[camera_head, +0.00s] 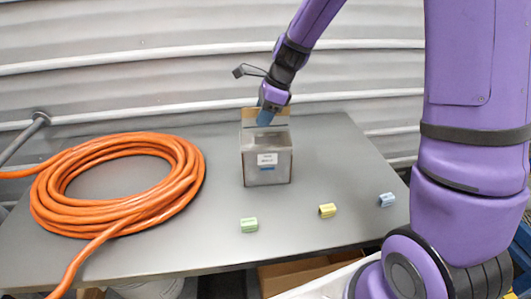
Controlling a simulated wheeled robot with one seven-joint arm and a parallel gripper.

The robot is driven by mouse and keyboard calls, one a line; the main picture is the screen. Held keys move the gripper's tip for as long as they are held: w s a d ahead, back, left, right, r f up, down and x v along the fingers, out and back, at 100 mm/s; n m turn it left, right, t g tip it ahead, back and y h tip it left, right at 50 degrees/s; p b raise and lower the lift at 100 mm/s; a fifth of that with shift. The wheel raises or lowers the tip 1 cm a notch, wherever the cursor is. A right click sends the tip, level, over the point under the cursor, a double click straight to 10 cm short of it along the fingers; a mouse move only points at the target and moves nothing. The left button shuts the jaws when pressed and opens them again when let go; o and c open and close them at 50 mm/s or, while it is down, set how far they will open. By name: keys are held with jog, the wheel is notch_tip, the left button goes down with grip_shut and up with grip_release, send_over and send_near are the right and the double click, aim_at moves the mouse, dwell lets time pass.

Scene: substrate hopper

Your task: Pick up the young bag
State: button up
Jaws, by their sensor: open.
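Three small block-like bags lie apart on the grey table (330,150): a green one (249,225), a yellow one (327,210) and a blue one (387,199). Their print is too small to read, so I cannot tell which is the young bag. My gripper (265,118) points down over the open top of a grey hopper box (267,172) with a white label. It is behind and above the bags, away from all three. The jaws are open; their tips are small and partly hard to make out, and the hopper's inside is mostly hidden.
A large coil of orange hose (118,205) covers the table's left side, with one end running over the front edge. A corrugated wall stands behind the table. A cardboard box (305,272) is below the front edge. The tabletop around the bags is clear.

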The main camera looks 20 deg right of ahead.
jog(key=shift+f, duration=0.1)
jog(key=shift+c, duration=0.2)
grip_shut()
jog(key=shift+r, duration=0.2)
